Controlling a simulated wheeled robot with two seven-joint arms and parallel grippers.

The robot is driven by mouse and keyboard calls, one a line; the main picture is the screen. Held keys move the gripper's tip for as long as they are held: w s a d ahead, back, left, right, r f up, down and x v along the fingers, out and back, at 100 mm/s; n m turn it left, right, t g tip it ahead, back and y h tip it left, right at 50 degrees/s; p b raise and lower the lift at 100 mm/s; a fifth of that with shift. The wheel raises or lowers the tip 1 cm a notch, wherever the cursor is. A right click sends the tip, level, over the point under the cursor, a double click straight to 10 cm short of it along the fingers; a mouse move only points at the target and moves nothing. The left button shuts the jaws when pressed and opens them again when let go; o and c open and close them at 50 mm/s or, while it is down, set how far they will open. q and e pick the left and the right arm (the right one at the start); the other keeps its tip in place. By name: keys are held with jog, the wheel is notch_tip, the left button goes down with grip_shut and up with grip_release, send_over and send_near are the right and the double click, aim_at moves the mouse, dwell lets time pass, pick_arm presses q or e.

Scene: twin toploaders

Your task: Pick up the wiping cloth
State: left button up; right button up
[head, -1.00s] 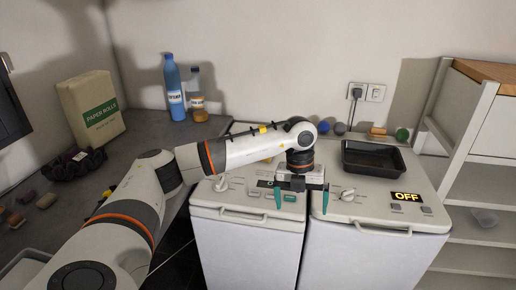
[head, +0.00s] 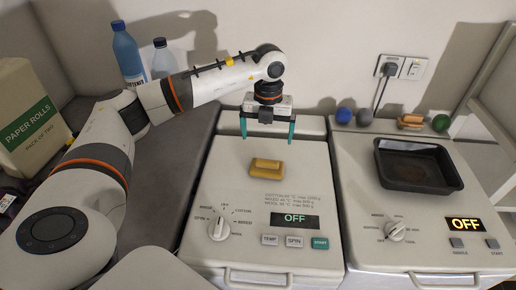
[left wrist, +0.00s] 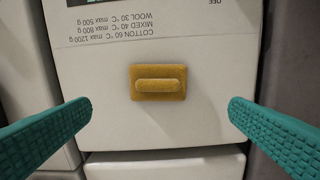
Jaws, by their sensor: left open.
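The wiping cloth appears as a small yellow block with a raised ridge (head: 267,168), lying flat on the lid of the left toploader (head: 240,205). In the left wrist view the cloth (left wrist: 158,83) is near the middle of the picture, its ridge running left to right. My left gripper (head: 267,139) points down above the lid, a little behind the cloth in the head view. Its two teal fingers are open and empty, spread wider than the cloth, and do not touch it. My right gripper is not in view.
A black tray (head: 420,183) sits on the right toploader (head: 360,200). Coloured balls (head: 364,116) and an orange-tan item (head: 410,121) stand along its back edge. Bottles (head: 128,52) and a paper rolls pack (head: 28,118) stand on the left counter. The lid around the cloth is clear.

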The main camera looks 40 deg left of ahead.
pick_arm(q)
jog(key=p, duration=0.2)
send_over(267, 161)
jog(key=f, duration=0.6)
jog(key=shift+s+f, duration=0.1)
jog(key=shift+s, duration=0.1)
jog(key=shift+w+f, duration=0.1)
jog(key=shift+f, duration=0.5)
notch_tip(267, 161, down, 4)
jog(key=shift+d+r+p, duration=0.1)
jog(key=shift+r+p, duration=0.1)
jog(key=shift+p, duration=0.7)
jog(key=shift+f, duration=0.4)
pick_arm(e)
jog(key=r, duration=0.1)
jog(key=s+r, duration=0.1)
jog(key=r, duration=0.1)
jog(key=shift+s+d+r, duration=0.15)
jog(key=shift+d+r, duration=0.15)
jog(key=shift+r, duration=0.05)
pick_arm(q)
jog(key=shift+c, duration=0.6)
jog(key=c, duration=0.6)
jog(key=shift+w, duration=0.1)
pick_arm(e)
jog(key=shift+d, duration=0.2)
